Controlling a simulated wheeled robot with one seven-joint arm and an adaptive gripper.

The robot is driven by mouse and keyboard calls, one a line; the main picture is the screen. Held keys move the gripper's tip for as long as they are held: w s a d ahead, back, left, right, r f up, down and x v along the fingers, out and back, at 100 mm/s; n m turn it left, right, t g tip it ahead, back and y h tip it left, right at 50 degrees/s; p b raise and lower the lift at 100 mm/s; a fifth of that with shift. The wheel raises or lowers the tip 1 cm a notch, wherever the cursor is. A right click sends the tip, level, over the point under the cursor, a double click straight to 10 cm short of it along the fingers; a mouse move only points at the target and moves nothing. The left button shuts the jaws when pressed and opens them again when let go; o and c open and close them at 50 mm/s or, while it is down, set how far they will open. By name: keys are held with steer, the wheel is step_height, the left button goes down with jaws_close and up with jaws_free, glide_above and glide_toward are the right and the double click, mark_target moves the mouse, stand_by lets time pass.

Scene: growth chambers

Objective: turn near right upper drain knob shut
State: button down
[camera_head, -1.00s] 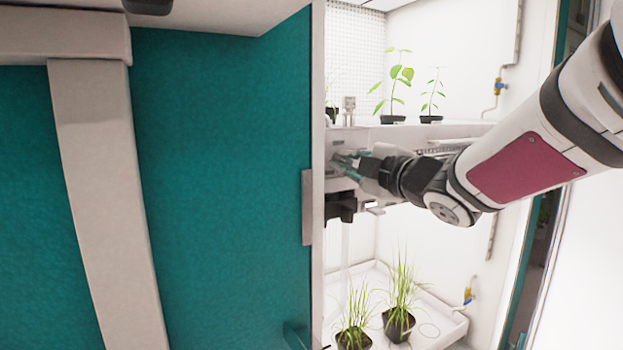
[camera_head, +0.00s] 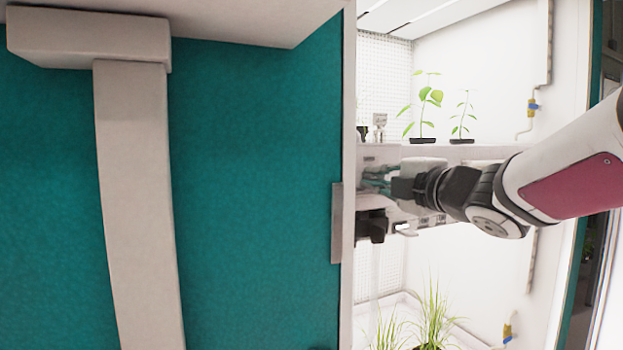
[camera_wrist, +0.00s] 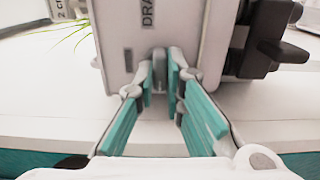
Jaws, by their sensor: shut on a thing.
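A pale housing (camera_wrist: 115,45) with partly visible dark lettering reading "DRA" fills the upper middle of the wrist view. A small grey knob (camera_wrist: 160,72) stands on its face beside the lettering, mostly hidden by my fingertips. My gripper (camera_wrist: 163,75) has its teal fingers shut on this knob from both sides. In the head view, my gripper (camera_head: 378,181) reaches left to the front of the upper shelf, just inside the chamber opening. The knob itself cannot be made out there.
A black fitting (camera_wrist: 265,40) sits right of the housing; it hangs below the shelf in the head view (camera_head: 374,227). Potted seedlings (camera_head: 422,110) stand above, and grass (camera_head: 432,318) below. A teal door (camera_head: 250,150) with a handle stands left.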

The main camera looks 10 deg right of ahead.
steer(key=shift+r, duration=0.1)
steer(key=c, duration=1.7)
jaws_free()
steer(key=v, duration=1.2)
